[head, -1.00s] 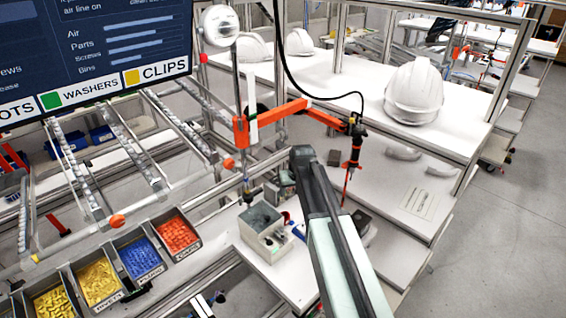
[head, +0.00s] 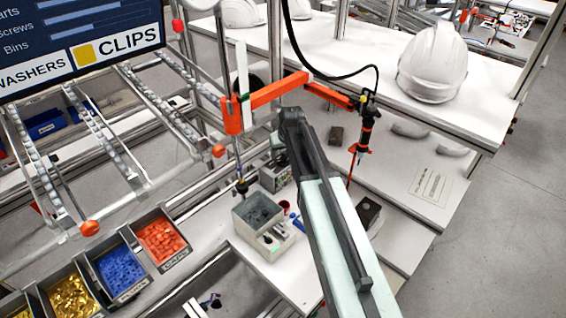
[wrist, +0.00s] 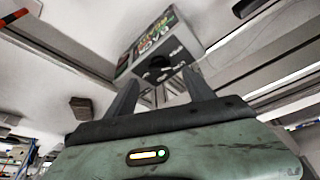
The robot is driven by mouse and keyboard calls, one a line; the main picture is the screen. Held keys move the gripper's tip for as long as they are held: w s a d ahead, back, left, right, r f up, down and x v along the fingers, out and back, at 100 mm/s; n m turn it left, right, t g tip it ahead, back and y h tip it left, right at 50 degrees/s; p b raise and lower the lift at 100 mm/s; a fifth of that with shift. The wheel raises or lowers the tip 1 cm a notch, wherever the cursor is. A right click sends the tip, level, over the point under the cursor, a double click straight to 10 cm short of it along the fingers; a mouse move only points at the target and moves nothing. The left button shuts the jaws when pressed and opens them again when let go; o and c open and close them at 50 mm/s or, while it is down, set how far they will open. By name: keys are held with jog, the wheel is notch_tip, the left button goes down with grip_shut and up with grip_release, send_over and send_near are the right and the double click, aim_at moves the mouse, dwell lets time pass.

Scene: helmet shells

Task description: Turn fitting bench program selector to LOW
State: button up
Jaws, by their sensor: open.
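A grey control box (wrist: 150,45) shows in the wrist view, tilted in the picture, with a round black selector knob (wrist: 158,66) on its near face. Small white markings sit around the knob, but I cannot read its setting. Coloured print covers another face. My gripper (wrist: 160,77) is open; its two dark fingers point at the box, with the knob appearing between the fingertips and no clear contact. In the head view the small grey box (head: 275,176) stands on the bench, partly hidden by my arm; my fingertips cannot be made out there.
An orange jib (head: 280,90) with a hanging screwdriver (head: 362,135) reaches over the bench. A white helmet shell (head: 432,65) sits on the shelf behind. Parts bins (head: 160,240) line the lower left.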

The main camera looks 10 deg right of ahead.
aim_at(282, 161)
jog(key=b+x, duration=0.3)
jog(key=x, duration=0.2)
jog(key=shift+s, duration=0.1)
jog(key=shift+r, duration=0.1)
grip_shut()
jog(key=m+h, duration=0.1)
jog(key=m, duration=0.3)
jog(key=shift+a+m+h, duration=0.2)
jog(key=shift+m+h, duration=0.2)
grip_release()
